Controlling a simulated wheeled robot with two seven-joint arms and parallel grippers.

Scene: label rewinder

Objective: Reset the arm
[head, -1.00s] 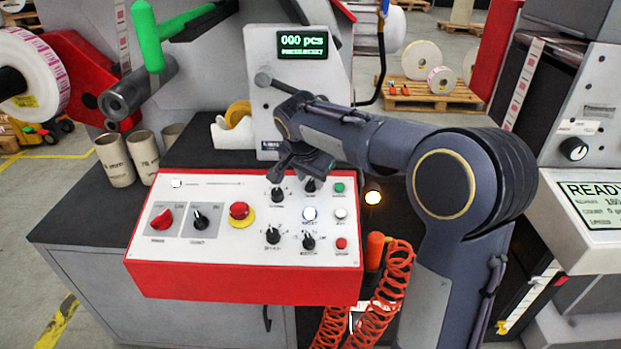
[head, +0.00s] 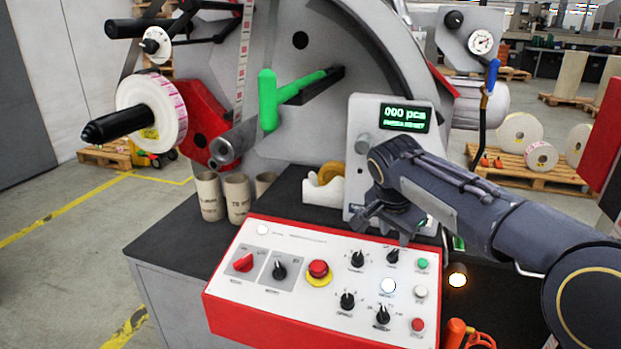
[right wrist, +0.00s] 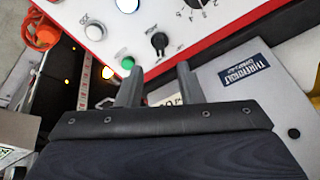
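My right gripper (head: 398,226) hovers at the back edge of the red and white control panel (head: 300,248), in front of the counter box (head: 363,150). In the right wrist view the gripper (right wrist: 159,86) has its two fingers apart with nothing between them. A green-handled arm (head: 267,100) sits on the grey machine, its handle upright, well left of the gripper. The panel has a lit white button (head: 388,287), a green button (head: 422,264), a red mushroom button (head: 318,269) and several black knobs. The left gripper is not in view.
The counter display (head: 408,117) reads 000 pcs, with a smaller unclear line below. Cardboard cores (head: 210,196) and a tape dispenser (head: 324,185) stand on the dark table. A label roll (head: 153,110) is on a spindle at left. An orange coiled hose (head: 478,340) hangs right of the panel.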

